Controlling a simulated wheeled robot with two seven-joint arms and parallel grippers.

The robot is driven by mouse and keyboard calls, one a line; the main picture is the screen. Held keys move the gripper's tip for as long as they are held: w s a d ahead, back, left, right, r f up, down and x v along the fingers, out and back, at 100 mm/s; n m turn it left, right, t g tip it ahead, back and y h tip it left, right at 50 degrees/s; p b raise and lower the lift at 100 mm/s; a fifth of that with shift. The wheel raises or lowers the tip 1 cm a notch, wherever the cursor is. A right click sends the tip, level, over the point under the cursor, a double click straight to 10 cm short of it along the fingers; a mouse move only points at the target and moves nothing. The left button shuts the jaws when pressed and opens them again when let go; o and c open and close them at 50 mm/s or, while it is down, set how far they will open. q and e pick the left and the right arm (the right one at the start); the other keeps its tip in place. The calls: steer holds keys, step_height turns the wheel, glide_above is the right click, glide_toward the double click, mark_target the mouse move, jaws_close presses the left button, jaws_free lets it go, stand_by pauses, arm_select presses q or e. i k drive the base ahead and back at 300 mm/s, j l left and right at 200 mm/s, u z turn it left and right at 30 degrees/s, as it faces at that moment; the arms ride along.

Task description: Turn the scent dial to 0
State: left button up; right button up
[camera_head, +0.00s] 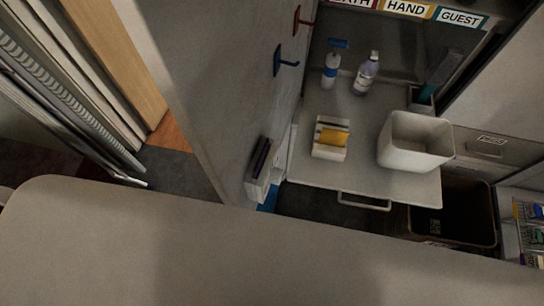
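I cannot make out a scent dial in the head view. A small white holder (257,190) with dark upright items (261,158) is on the side of the grey wall panel; no dial or numbers are readable on it. A white spray bottle with a blue top (331,70) and a pale bottle with a white cap (367,74) stand at the back of the grey shelf. Neither of my grippers shows in this view.
The grey shelf (309,104) holds a white holder with a yellow sponge-like block (334,137) and a white bin (412,144). A dark open bin (466,213) stands below right. Blue (288,63) and red (303,20) hooks stick out from the wall panel.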

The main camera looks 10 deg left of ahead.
mark_target(277, 175)
steer(key=j+z, duration=0.25)
steer(key=j, duration=0.2)
steer(key=j+z, duration=0.25)
steer(key=j, duration=0.15)
steer(key=k+j+z, duration=0.1)
steer(key=j+z, duration=0.15)
steer(key=j, duration=0.15)
steer(key=k+j+z, duration=0.25)
steer(key=j, duration=0.15)
steer(key=l+u, duration=0.25)
steer(key=l, duration=0.2)
steer(key=k+l+u, duration=0.1)
steer(key=l+u, duration=0.15)
steer(key=l, duration=0.2)
steer(key=k+l+u, duration=0.1)
steer(key=l+u, duration=0.15)
steer(key=l, duration=0.2)
steer(key=k+l+u, duration=0.25)
steer(key=l, duration=0.2)
steer(key=k+l, duration=0.3)
steer(key=i+j, duration=0.3)
steer(key=i, duration=0.05)
